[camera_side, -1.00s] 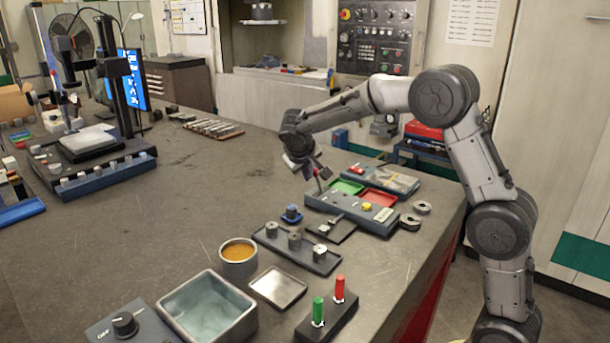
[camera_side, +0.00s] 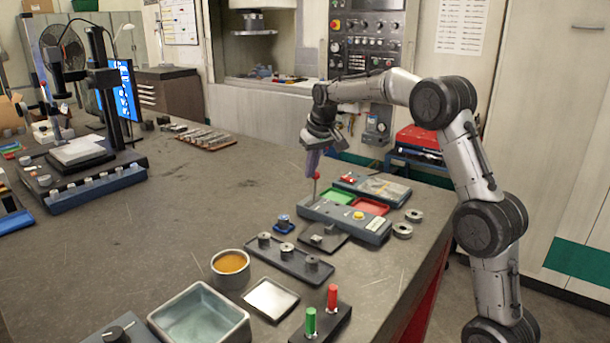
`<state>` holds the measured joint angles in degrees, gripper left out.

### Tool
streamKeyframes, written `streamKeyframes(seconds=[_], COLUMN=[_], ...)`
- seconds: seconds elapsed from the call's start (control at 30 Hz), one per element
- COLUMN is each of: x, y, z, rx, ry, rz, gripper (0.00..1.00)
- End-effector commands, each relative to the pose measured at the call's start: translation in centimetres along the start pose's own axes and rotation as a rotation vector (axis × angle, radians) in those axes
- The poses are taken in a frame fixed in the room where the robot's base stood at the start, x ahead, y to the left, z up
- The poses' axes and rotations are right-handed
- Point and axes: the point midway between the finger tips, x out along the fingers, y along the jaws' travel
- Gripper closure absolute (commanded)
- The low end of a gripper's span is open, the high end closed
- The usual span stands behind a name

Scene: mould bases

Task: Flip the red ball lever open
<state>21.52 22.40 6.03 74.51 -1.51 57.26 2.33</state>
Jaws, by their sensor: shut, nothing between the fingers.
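The lever's red ball (camera_side: 316,176) sits on top of a thin metal rod at the left end of a blue-grey box (camera_side: 345,219). The rod stands close to upright. My gripper (camera_side: 312,171) points down right by the ball, its fingers shut with nothing between them. The fingers overlap the ball's left side in this view, and I cannot tell whether they touch it.
In front are a tray of metal cylinders (camera_side: 290,259) and a blue-based part (camera_side: 283,225).

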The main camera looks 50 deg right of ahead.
Motion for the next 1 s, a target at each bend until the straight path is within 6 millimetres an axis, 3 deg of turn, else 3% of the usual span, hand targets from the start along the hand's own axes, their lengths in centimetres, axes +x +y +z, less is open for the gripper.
streamKeyframes(seconds=[0.27, 1.0], x=[0.3, 0.7], y=[2.2, 3.6], z=[-0.9, -1.4], rx=[0.062, 0.058], ry=[-0.078, -0.074], rz=[-0.168, -0.159], gripper=[1.00, 1.00])
